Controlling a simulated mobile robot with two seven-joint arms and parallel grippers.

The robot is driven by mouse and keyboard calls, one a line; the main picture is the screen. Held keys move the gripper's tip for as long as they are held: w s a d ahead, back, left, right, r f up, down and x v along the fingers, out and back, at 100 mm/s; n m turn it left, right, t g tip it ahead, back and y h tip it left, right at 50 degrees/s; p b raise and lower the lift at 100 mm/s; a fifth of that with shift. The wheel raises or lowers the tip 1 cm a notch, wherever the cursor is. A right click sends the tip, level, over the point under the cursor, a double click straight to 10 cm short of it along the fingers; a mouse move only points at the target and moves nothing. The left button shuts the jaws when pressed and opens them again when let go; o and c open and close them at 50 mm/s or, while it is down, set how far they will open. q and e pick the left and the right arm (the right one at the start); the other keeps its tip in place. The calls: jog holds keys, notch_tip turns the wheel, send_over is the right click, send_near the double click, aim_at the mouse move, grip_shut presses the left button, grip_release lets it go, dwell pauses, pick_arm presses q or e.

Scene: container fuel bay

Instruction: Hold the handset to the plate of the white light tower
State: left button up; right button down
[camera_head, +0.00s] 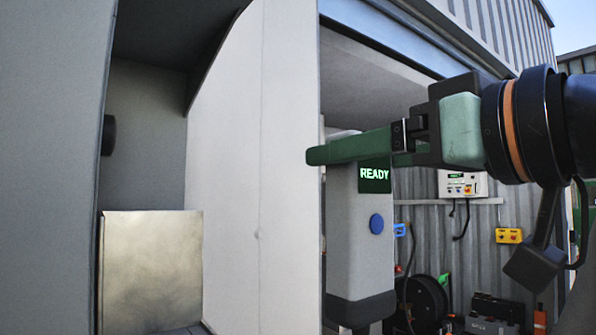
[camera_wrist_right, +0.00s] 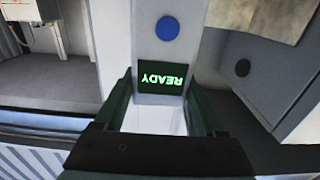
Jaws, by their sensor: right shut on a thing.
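The handset (camera_head: 352,225) is a tall grey block with a lit green READY screen, a round blue button and a dark foot. My right gripper (camera_head: 330,150) is shut on the handset near its top, with the handset hanging roughly upright. In the right wrist view the handset (camera_wrist_right: 168,60) lies between the two dark green fingers (camera_wrist_right: 160,85). A bare metal plate (camera_head: 152,270) is at lower left in a grey recess, apart from the handset. It also shows at the top right of the right wrist view (camera_wrist_right: 262,18). My left gripper is not in view.
A tall white panel (camera_head: 230,190) stands between the plate and the handset in the head view. Behind, a corrugated wall carries a control box (camera_head: 477,185) and a yellow box (camera_head: 509,235). A dark reel (camera_head: 425,300) is below.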

jog(key=shift+s+d+r+p, duration=0.1)
jog(key=shift+d+r+p, duration=0.2)
jog(key=shift+r+p, duration=0.7)
jog(key=shift+w+d+r+p, duration=0.1)
jog(key=shift+d+r+p, duration=0.2)
jog(key=shift+r+p, duration=0.7)
jog(key=shift+s+d+r+p, duration=0.1)
jog(key=shift+d+r+p, duration=0.35)
jog(key=shift+r, duration=0.9)
jog(key=shift+a, duration=0.15)
